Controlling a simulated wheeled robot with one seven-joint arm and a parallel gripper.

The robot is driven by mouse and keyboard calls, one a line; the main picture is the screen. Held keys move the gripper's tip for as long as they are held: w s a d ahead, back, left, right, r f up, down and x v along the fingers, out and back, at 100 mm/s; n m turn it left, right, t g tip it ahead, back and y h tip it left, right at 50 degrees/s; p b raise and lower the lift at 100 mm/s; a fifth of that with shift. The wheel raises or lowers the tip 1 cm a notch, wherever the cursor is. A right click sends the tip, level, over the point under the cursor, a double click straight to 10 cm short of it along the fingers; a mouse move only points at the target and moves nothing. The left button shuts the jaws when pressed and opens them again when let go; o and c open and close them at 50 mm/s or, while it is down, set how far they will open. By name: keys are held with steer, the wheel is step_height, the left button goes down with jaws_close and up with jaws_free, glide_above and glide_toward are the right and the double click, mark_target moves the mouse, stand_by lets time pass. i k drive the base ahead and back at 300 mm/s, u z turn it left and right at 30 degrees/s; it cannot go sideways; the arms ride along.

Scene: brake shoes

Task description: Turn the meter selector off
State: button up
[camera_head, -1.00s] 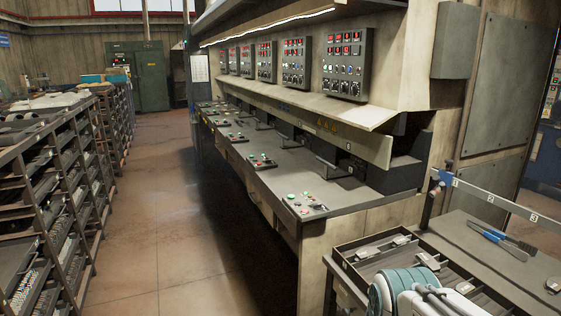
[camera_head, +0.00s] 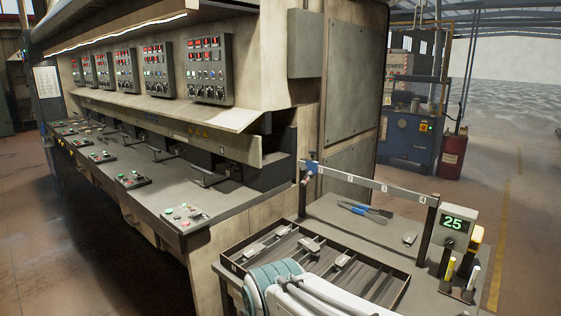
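The meter (camera_head: 472,239) stands on the right side of the bench, a grey box with a lit green display reading 25. A small dark round part, perhaps its selector, shows below the display; it is too small to tell which way it points. My arm, white with a teal ring, shows at the bottom centre, in front of the tray. My gripper itself is not in view, so whether it is open or shut does not show.
The bench (camera_head: 345,228) has a divided tray (camera_head: 233,268) of metal parts at its front left. A numbered rail (camera_head: 372,181) on posts crosses it, near a blue-handled tool (camera_head: 357,208). Yellow and white markers (camera_head: 470,280) stand beside the meter. A long press machine (camera_head: 232,205) fills the left.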

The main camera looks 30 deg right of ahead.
mark_target(450, 240)
steer(key=z, duration=1.45)
steer(key=k, duration=1.3)
steer(key=z, duration=0.25)
steer(key=i, duration=0.65)
steer(key=z, duration=0.9)
steer(key=i, duration=0.6)
steer(key=z, duration=0.1)
